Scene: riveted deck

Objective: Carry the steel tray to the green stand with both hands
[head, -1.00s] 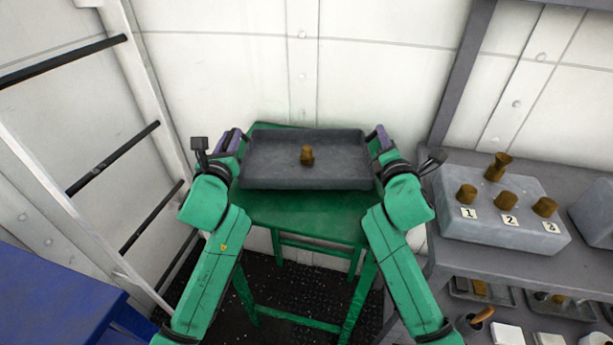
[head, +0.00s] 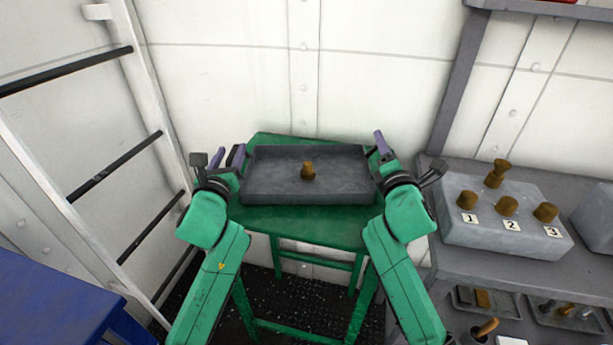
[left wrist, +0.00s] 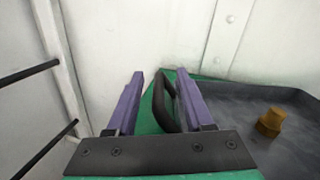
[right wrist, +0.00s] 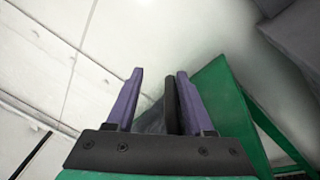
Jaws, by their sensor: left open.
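The grey steel tray (head: 270,190) rests on the top of the green stand (head: 290,217), and looks level. A small brown-brass piece (head: 308,170) stands upright inside it; it also shows in the left wrist view (left wrist: 270,122). My left gripper (head: 235,155) is at the tray's left end. In the left wrist view its purple fingers are apart, with the dark handle (left wrist: 162,105) between them, closer to the right finger. My right gripper (head: 377,146) is at the right end. In the right wrist view its fingers are apart around the other dark handle (right wrist: 171,105).
A grey shelf (head: 450,270) on the right carries a block (head: 465,235) with numbered brown pegs. A ladder (head: 120,155) leans at the left, and a blue surface (head: 60,295) is at the lower left. White wall panels stand close behind the stand.

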